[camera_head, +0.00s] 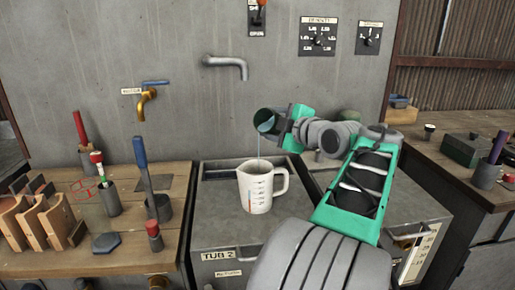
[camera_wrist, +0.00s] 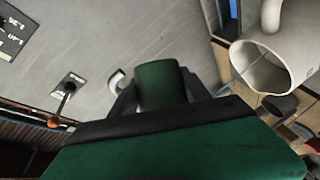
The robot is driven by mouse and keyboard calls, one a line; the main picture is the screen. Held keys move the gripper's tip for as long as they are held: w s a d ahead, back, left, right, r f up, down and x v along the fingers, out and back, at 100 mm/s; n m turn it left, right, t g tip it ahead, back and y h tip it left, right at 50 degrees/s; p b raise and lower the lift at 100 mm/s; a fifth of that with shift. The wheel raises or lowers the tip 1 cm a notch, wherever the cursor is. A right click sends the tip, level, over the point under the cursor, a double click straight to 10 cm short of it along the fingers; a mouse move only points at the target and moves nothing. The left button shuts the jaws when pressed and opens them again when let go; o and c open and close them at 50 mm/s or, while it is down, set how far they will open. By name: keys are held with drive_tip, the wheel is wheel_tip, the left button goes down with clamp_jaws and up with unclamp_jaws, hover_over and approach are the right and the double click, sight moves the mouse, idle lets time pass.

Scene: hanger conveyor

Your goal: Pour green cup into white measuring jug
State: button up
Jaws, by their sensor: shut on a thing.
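The green cup (camera_head: 266,122) is tilted on its side, its mouth facing left and down, above the white measuring jug (camera_head: 263,188). A thin pale-blue stream falls from the cup into the jug. The jug stands upright on the grey tub unit, its handle to the right. My gripper (camera_head: 283,127) is shut on the cup from the right. In the wrist view the cup (camera_wrist: 160,85) is between the dark fingers, and the jug (camera_wrist: 275,62) shows at upper right with the stream entering its mouth. The liquid level inside is not clear.
A grey wall spout (camera_head: 228,65) and a brass tap (camera_head: 147,98) are behind. The left bench (camera_head: 45,258) holds wooden racks and pots with red- and blue-handled tools. The right bench (camera_head: 445,160) holds a dark green box (camera_head: 468,148). The grey tub top beside the jug is clear.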

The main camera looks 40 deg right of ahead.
drive_tip(key=shift+a+f+n+t+b, duration=0.15)
drive_tip(key=shift+n+b, duration=0.35)
drive_tip(key=shift+b, duration=1.2)
drive_tip(key=shift+n+t+b, duration=0.15)
drive_tip(key=shift+n+b, duration=0.35)
drive_tip(key=shift+b, duration=1.2)
drive_tip(key=shift+s+a+f+n+t+h+b, duration=0.15)
drive_tip(key=shift+n+b, duration=0.3)
drive_tip(key=shift+b, duration=1.05)
drive_tip(key=shift+w+a+f+n+t+h+b, duration=0.1)
drive_tip(key=shift+f+n+t+h+b, duration=0.25)
drive_tip(key=shift+b, duration=1.1)
drive_tip(key=shift+r, duration=0.25)
